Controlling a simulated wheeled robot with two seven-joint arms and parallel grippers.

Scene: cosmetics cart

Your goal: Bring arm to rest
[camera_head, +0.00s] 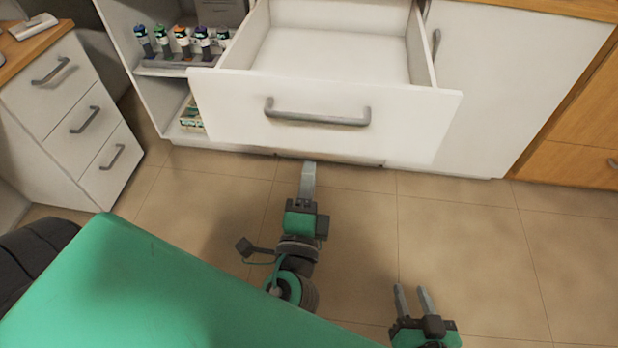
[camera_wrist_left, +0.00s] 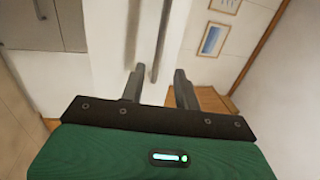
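A white drawer (camera_head: 325,122) with a grey bar handle (camera_head: 318,112) stands pulled out of the cabinet, and its visible inside is empty. My left gripper (camera_head: 308,170) is just below the drawer front in the head view, apart from the handle. In the left wrist view its fingers (camera_wrist_left: 157,82) stand apart with nothing between them. My right gripper (camera_head: 415,292) is lower right in the head view, over the floor, with its two fingers apart and empty.
Several bottles (camera_head: 182,42) stand in a rack on an open shelf left of the drawer. A white drawer unit (camera_head: 75,115) stands at the left, and a closed white cabinet door (camera_head: 510,75) is at the right. The tiled floor (camera_head: 480,240) is clear.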

